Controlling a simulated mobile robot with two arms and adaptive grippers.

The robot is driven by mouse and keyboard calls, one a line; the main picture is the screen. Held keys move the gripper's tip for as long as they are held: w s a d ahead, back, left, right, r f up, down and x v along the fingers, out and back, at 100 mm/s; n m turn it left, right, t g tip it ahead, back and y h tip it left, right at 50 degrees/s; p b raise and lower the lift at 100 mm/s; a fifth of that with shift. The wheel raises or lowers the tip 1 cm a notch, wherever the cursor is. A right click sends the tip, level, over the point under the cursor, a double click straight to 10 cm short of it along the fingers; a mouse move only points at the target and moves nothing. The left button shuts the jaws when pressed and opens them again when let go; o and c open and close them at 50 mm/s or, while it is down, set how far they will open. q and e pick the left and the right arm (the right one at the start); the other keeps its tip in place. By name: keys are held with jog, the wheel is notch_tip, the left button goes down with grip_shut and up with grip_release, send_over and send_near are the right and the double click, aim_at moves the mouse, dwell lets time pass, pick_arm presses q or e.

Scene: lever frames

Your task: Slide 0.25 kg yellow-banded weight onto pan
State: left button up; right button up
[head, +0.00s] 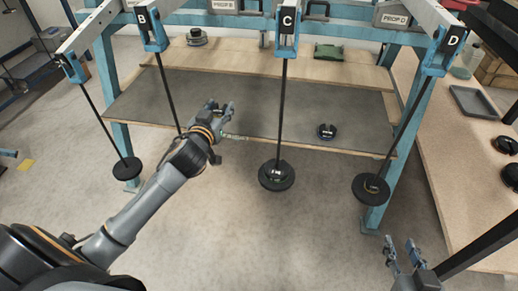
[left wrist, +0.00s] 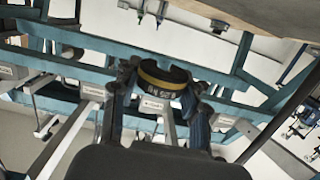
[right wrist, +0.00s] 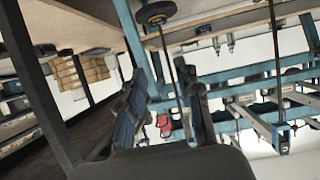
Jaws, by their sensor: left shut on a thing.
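The 0.25 kg yellow-banded weight (left wrist: 165,82) is a dark disc with a yellow band, between the two fingers of my left gripper (head: 221,108). My left gripper is shut on it, above the grey shelf's front edge and left of rod C. Pan C (head: 277,176) hangs below and right of this gripper, with a dark weight on it. Pan D (head: 371,188) hangs further right and carries a weight with a yellowish mark. Pan A (head: 127,168) hangs at the left. Pan B is hidden behind my left arm. My right gripper (head: 405,256) is open and empty at the lower right.
A dark weight (head: 327,131) lies on the grey shelf (head: 350,105), right of rod C. Thin rods hang from levers on the blue frame (head: 390,150). A side bench (head: 450,160) at the right holds a grey tray (head: 474,102) and dark weights. The floor in front is clear.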

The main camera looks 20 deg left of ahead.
aim_at(277, 164)
dwell(0.3)
